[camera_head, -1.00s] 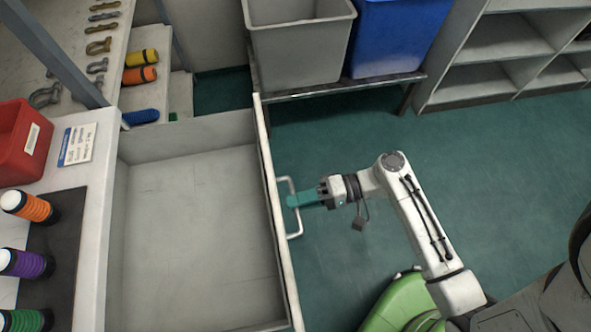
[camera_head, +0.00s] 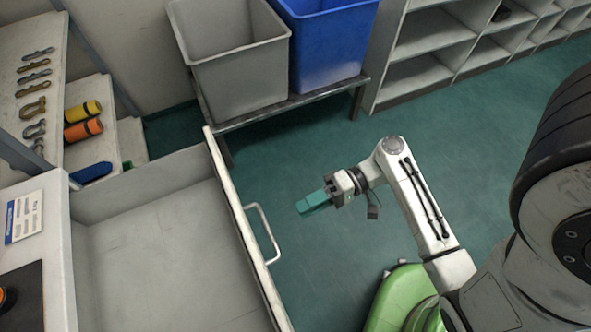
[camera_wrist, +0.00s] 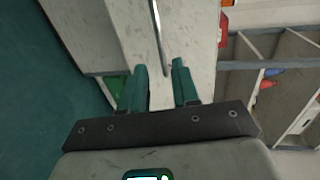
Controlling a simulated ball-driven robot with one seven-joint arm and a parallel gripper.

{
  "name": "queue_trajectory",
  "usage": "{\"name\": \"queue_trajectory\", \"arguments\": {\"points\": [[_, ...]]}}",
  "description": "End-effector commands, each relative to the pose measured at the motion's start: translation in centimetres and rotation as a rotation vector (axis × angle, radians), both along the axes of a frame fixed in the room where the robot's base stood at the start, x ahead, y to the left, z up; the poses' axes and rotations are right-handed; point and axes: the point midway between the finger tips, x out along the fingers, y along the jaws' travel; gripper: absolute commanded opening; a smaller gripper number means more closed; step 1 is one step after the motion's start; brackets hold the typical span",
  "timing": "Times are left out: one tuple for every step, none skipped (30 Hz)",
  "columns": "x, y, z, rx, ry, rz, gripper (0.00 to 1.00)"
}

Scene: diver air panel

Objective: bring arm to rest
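My gripper (camera_head: 313,203) with teal fingers is at the end of my white arm, to the right of the drawer front in the head view. In the wrist view the two fingers (camera_wrist: 160,84) stand apart with nothing held between them. The drawer (camera_head: 165,262) is pulled open and its visible inside is empty. Its metal handle (camera_head: 262,233) is on the front, apart from my fingertips. The handle also shows in the wrist view (camera_wrist: 158,35), ahead of the fingers.
A grey bin (camera_head: 235,65) and a blue bin (camera_head: 325,45) stand on a low bench behind. White shelving (camera_head: 425,45) is at the back right. The counter with a label card (camera_head: 24,217) is at the left. Green floor (camera_head: 480,130) lies clear right of the drawer.

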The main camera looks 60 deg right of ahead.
Motion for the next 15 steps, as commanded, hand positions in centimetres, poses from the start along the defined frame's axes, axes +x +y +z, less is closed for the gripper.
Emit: {"name": "queue_trajectory", "arguments": {"points": [[0.0, 0.0, 0.0, 0.000, 0.000, 0.000, 0.30], [0.0, 0.0, 0.0, 0.000, 0.000, 0.000, 0.30], [0.0, 0.0, 0.0, 0.000, 0.000, 0.000, 0.30], [0.0, 0.0, 0.0, 0.000, 0.000, 0.000, 0.30], [0.0, 0.0, 0.0, 0.000, 0.000, 0.000, 0.30], [0.0, 0.0, 0.0, 0.000, 0.000, 0.000, 0.30], [0.0, 0.0, 0.0, 0.000, 0.000, 0.000, 0.30], [0.0, 0.0, 0.0, -0.001, 0.000, 0.001, 0.30], [0.0, 0.1, -0.1, -0.006, 0.005, 0.005, 0.30], [0.0, 0.2, -0.2, -0.014, 0.010, 0.011, 0.30], [0.0, 0.4, -0.4, -0.026, 0.019, 0.020, 0.30], [0.0, 0.7, -0.7, -0.050, 0.037, 0.037, 0.30], [-0.1, 1.1, -1.1, -0.073, 0.054, 0.055, 0.30], [-0.2, 1.4, -1.5, -0.103, 0.074, 0.075, 0.30], [-0.3, 1.9, -2.1, -0.151, 0.105, 0.106, 0.30]]}}
